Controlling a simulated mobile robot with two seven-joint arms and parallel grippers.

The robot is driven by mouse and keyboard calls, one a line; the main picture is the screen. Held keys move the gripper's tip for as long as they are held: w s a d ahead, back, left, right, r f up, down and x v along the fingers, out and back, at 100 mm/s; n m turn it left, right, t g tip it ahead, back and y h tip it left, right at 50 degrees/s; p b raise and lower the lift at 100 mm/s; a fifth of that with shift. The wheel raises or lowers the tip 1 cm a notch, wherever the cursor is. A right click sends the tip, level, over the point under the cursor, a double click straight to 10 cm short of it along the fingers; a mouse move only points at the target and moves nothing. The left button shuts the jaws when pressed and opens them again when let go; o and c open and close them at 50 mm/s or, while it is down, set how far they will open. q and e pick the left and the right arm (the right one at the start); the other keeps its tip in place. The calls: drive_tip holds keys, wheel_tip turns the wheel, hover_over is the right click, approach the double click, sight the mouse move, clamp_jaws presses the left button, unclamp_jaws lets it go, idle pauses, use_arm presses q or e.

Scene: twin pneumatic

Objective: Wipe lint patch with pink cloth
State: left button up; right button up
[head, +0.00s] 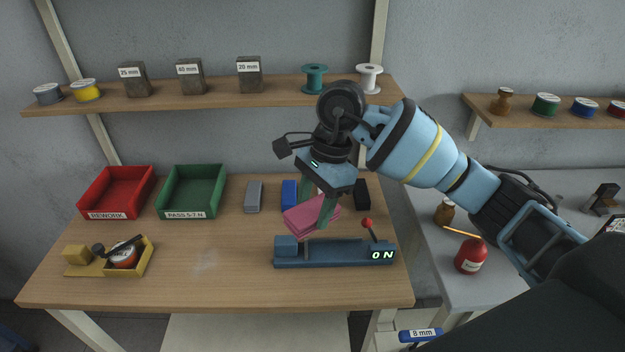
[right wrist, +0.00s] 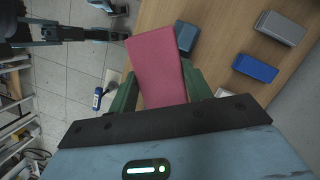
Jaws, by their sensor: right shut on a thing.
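The pink cloth (head: 296,219) is a folded pad held between the green fingers of my right gripper (head: 317,204). It hangs over the table, behind and above the blue fixture. In the right wrist view the cloth (right wrist: 158,68) sticks out from between the fingers. A faint pale patch (head: 206,260), which looks like the lint, lies on the wooden table (head: 180,285) left of the fixture. The gripper is to the right of this patch and apart from it. My left gripper is not seen.
The blue fixture (head: 335,256) with a red-knobbed lever reads ON. A red bin (head: 115,196), a green bin (head: 190,196) and several blocks stand at the back. A yellow holder (head: 148,258) with a jar is at left. The table front around the patch is clear.

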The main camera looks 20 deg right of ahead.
drive_tip(key=s+d+f+n+g+h, duration=0.2)
drive_tip(key=s+f+n, duration=0.4)
drive_tip(key=n, duration=0.9)
drive_tip(key=shift+s+d+h, duration=0.55)
drive_tip(key=shift+d+h, duration=0.05)
drive_tip(key=shift+d, duration=0.35)
